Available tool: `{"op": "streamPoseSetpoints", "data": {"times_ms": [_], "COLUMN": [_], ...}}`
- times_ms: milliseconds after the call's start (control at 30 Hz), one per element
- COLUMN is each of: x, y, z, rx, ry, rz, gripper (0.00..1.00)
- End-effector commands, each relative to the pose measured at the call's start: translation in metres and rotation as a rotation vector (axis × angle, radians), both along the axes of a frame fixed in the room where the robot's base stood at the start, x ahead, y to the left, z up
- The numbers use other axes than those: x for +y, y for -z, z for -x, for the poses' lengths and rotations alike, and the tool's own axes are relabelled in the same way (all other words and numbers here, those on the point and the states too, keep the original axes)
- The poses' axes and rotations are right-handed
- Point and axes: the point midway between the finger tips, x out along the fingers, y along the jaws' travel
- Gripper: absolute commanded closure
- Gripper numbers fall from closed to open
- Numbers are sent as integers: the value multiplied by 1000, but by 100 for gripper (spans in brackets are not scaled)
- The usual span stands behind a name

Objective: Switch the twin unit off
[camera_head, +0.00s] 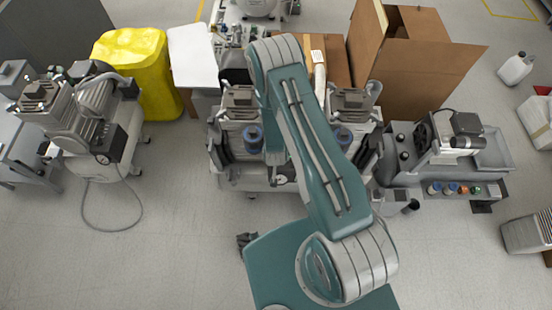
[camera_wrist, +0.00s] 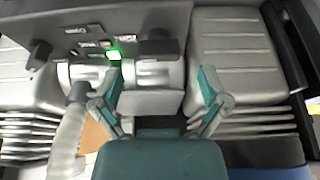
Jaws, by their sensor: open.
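The twin unit (camera_head: 235,180) stands in the middle of the head view, with a ribbed grey motor block on each side; my arm covers its centre. In the wrist view its two ribbed silver blocks (camera_wrist: 238,55) flank a central metal cylinder. A green-lit switch (camera_wrist: 114,53) sits above the left part of that cylinder, beside a dark box-shaped part (camera_wrist: 160,46). My gripper (camera_wrist: 157,88) is open and empty in the wrist view, its fingers spread in front of the cylinder. The lit switch appears just above the left finger. Whether a finger touches anything cannot be told.
Another compressor (camera_head: 85,120) with a trailing hose stands at the left, and one on a grey cart (camera_head: 455,150) at the right. A yellow-covered bin (camera_head: 135,65) and cardboard boxes (camera_head: 425,75) stand behind. Floor is clear at the front left. A pale hose (camera_wrist: 68,140) runs near the left finger.

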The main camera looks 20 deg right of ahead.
Motion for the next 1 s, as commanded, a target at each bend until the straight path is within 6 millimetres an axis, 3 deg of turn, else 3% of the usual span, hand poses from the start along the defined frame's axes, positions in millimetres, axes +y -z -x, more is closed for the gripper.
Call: {"op": "streamPoseSetpoints", "data": {"times_ms": [233, 567, 700, 733, 767, 1000], "x": [-4, -4, -4, -4, -4, -4], "y": [26, 29, 29, 29, 29, 29], "z": [-9, -11, -11, -11, -11, -12], "rx": [1, 0, 0, 1, 1, 1], "ry": [1, 0, 0, 0, 0, -3], "rz": [0, 0, 0, 0, 0, 0], "gripper": [6, 6, 68, 82, 88, 88]}}
